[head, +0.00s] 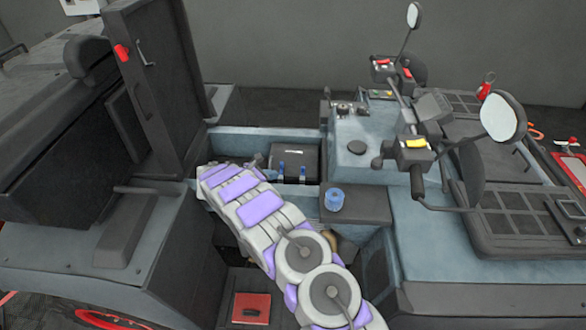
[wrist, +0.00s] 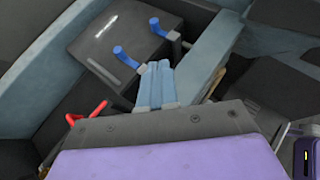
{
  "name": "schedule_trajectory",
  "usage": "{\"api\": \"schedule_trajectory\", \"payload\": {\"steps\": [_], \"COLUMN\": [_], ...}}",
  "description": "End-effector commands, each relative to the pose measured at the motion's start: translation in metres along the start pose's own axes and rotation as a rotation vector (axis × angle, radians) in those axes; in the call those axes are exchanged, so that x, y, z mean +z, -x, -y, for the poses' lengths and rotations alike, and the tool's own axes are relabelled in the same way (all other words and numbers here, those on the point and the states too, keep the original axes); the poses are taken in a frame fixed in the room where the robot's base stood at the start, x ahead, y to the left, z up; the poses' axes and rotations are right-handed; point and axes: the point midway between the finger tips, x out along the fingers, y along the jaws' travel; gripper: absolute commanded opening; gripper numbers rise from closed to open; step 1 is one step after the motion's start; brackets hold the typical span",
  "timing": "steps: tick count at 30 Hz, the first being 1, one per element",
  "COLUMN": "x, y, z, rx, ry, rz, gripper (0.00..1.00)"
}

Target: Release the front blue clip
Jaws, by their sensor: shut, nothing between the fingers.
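A black box (wrist: 115,38) sits in a recess of the vehicle and carries two blue clips. In the wrist view one clip (wrist: 125,57) is nearer to my gripper and the other (wrist: 157,27) is farther off. In the head view the box (head: 308,153) shows with both clips, left (head: 283,167) and right (head: 302,173). My gripper is mostly hidden behind my arm there.
A red handle (wrist: 88,112) lies left of my gripper in the wrist view. A raised dark panel (head: 150,85) stands left of the recess. A blue cap (head: 334,199) sits on a dark ledge to the right. Handlebars with mirrors (head: 503,117) stand farther right.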

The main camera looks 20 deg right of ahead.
Motion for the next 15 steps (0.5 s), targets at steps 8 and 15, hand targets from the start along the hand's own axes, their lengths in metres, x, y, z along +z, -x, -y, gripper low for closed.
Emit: {"api": "schedule_trajectory", "payload": {"steps": [8,15], "x": [-0.0084,-0.0085], "y": [-0.0010,-0.0018], "z": [-0.0056,-0.0055], "rx": [0.014,0.013], "ry": [0.026,0.025], "rz": [0.008,0.007], "gripper": [0.00,0.00]}}
